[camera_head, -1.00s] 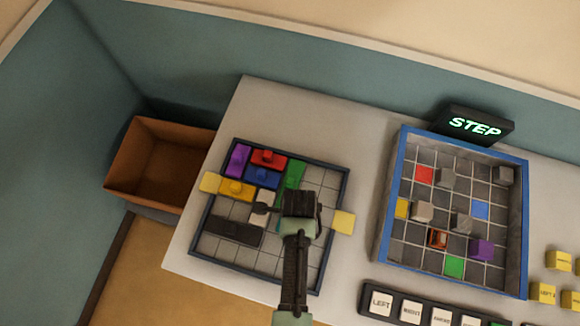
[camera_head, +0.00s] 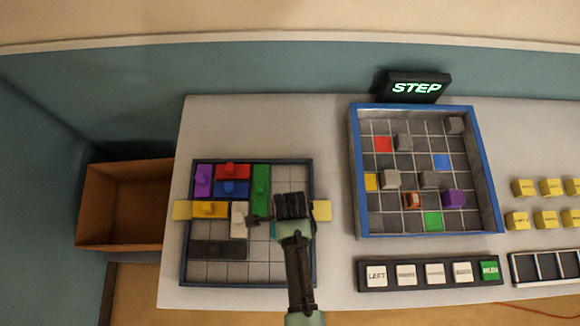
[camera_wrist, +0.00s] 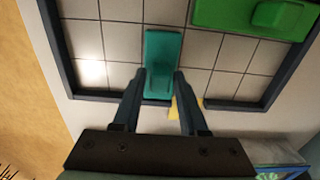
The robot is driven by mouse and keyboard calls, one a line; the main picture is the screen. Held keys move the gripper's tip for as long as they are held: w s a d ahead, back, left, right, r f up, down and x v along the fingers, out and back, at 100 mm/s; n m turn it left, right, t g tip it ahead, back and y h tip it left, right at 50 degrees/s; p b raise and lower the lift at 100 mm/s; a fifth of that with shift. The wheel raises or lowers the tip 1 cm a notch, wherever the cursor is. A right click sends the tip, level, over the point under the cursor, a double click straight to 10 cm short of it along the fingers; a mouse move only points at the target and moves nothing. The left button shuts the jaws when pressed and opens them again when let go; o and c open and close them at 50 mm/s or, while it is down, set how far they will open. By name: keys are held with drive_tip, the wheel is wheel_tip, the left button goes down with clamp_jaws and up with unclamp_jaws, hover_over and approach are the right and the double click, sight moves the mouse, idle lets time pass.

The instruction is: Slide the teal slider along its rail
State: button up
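The teal slider (camera_wrist: 162,60) lies in a gridded tray (camera_head: 313,265), at the tray wall near the yellow tab. In the head view only a thin teal sliver (camera_head: 273,230) shows beside my gripper, which hides the rest. My gripper (camera_wrist: 160,73) points down over the tray's right side. In the wrist view its two fingers stand apart, one on each side of the teal slider's near end. A gap seems to remain around the raised part, and contact cannot be made out.
Green (camera_head: 261,185), red (camera_head: 233,171), blue (camera_head: 233,188), purple (camera_head: 203,180), yellow (camera_head: 210,209), white (camera_head: 239,220) and dark (camera_head: 219,249) blocks share the tray. Yellow tabs (camera_head: 321,210) flank it. A blue-rimmed box (camera_head: 496,190) and a button panel (camera_head: 375,287) stand to the right.

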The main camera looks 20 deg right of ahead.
wheel_tip(320, 180, up, 7)
drive_tip(key=p, duration=0.7)
drive_tip(key=shift+r, duration=0.1)
idle(0.5)
